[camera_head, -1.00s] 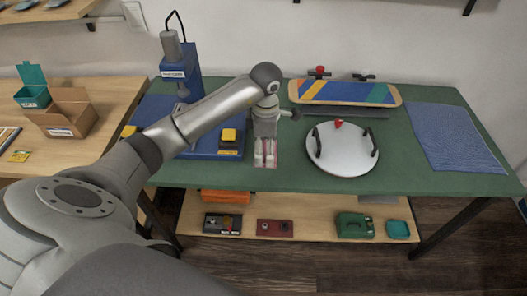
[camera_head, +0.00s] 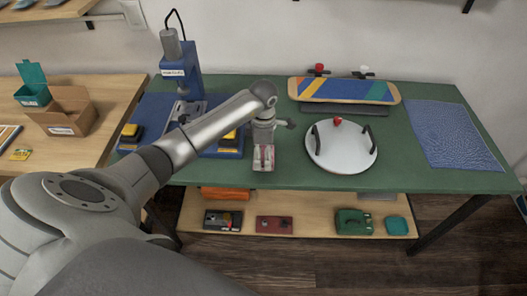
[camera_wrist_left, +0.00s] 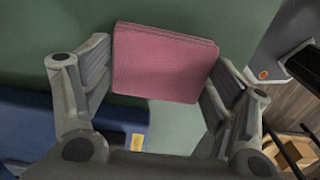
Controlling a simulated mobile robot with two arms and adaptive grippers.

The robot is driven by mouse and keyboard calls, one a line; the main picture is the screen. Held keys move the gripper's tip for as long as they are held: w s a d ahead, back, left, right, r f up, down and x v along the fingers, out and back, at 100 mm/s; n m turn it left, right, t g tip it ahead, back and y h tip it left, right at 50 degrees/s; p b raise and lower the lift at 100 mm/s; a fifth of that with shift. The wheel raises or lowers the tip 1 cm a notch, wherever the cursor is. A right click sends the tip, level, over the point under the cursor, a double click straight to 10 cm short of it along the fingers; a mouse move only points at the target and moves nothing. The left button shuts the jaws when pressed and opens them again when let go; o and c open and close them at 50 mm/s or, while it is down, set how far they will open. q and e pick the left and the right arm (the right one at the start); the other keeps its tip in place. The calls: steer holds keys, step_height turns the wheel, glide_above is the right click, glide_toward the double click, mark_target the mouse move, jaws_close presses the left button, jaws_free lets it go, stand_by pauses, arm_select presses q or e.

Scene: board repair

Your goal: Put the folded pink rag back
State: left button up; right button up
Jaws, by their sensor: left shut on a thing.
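The folded pink rag (camera_wrist_left: 165,62) shows in the left wrist view as a flat, layered square between the two fingers of my left gripper (camera_wrist_left: 160,85). My left gripper is shut on it, with a finger at each side. In the head view my left gripper (camera_head: 263,162) points down at the front part of the green table (camera_head: 235,180), right of the blue press base. Only a little pink shows between its fingers there. A pale grey-green flat patch (camera_wrist_left: 175,130) shows beside the rag in the wrist view; I cannot tell what it is. My right gripper is not in view.
The blue drill press (camera_head: 180,72) stands left of the gripper. A white round disc with handles (camera_head: 340,155) stands to its right. A striped board (camera_head: 345,90) is at the back, and a blue mat (camera_head: 455,135) lies at far right. A lower shelf (camera_head: 320,225) holds several items.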

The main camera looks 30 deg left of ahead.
arm_select(q)
steer(key=o, duration=1)
steer(key=shift+c, duration=0.2)
steer(key=shift+r, duration=0.1)
step_height(320, 180, up, 12)
steer(key=b, duration=0.1)
